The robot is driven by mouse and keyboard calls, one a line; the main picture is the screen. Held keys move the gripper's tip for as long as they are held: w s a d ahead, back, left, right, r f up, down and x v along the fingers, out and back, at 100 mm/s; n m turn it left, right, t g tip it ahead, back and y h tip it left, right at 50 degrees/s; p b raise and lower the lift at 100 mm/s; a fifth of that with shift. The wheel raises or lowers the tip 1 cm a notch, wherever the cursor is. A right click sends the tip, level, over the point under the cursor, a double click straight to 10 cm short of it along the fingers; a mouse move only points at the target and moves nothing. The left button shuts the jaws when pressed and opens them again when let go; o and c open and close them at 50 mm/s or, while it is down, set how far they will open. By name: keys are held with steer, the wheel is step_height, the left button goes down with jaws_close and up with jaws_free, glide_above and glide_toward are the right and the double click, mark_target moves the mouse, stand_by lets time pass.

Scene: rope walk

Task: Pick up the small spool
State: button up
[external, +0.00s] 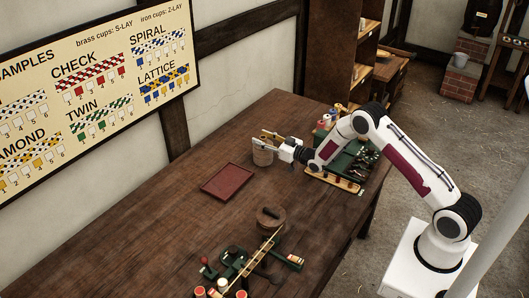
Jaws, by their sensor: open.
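My gripper (283,149) is over the far part of the wooden table, pointing left, with its jaws open. I cannot tell for certain which thing is the small spool. Several small spool-like pieces with red and pale ends (222,285) stand at the table's near edge. Other small coloured pieces (326,121) stand at the far right, partly behind my arm.
An empty dark red tray (227,182) lies left of my gripper. A round brown lidded thing (269,217) and a green device with a pale bar (250,262) stand nearer. A wooden rack (333,180) and green tray (357,160) lie under my arm. The left tabletop is clear.

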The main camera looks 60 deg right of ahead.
stand_by(0.3)
jaws_close()
steer(key=shift+r, duration=0.25)
steer(key=shift+r, duration=4.8)
